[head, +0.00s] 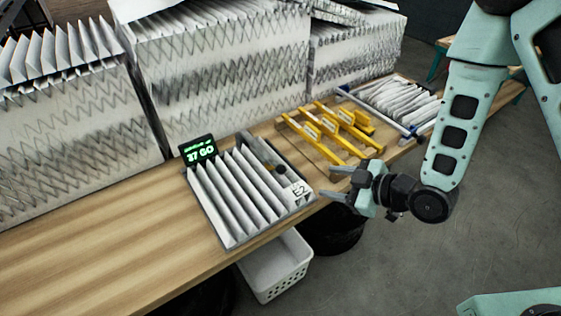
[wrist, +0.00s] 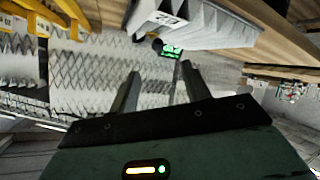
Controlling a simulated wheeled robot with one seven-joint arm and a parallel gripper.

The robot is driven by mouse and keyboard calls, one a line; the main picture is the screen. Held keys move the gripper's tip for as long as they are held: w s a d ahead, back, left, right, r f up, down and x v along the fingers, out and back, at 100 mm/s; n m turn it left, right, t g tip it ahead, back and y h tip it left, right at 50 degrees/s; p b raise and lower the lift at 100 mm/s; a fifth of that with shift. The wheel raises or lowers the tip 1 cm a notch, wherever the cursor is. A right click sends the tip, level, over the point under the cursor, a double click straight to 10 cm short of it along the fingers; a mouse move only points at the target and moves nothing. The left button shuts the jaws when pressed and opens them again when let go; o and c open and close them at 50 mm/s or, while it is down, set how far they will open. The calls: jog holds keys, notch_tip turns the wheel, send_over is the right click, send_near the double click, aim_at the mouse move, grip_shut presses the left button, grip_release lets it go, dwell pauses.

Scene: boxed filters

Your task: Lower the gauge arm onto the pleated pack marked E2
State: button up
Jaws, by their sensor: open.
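The pleated pack marked E2 (head: 238,195) lies in a grey frame near the front edge of the wooden bench, its E2 label at the right corner. It also shows at the top of the wrist view (wrist: 215,25), label upside down. A small display (head: 198,151) with green characters stands at its back left corner. A dark knob (head: 281,169) on what looks like the gauge arm is at the pack's right side; whether that arm touches the pleats I cannot tell. My gripper (head: 329,183) is open and empty, right of the pack, apart from it, fingers pointing left.
Yellow labelled frames (head: 327,128) lie on the bench behind my gripper. Another pleated pack (head: 400,101) lies farther right. Tall stacks of pleated filters (head: 220,75) line the back. A white basket (head: 275,265) and a black bin stand below the bench. The bench's left front is clear.

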aim_at(284, 169)
jog(key=shift+d+t+y, duration=0.25)
jog(key=shift+t+y, duration=0.05)
jog(key=shift+y, duration=0.1)
jog(key=b+x, duration=0.2)
jog(key=b, duration=0.7)
jog(key=shift+w+f, duration=0.1)
jog(key=shift+w, duration=0.05)
jog(key=b, duration=0.3)
jog(key=shift+a+f+b, duration=0.1)
jog(key=shift+a+b, duration=0.2)
jog(key=shift+b, duration=0.05)
jog(key=p+x, duration=0.1)
jog(key=x, duration=0.3)
jog(key=p+x, duration=0.1)
jog(key=x, duration=0.4)
jog(key=p+x, duration=0.2)
jog(key=x, duration=0.3)
jog(key=shift+w+a, duration=0.2)
jog(key=shift+a, duration=0.1)
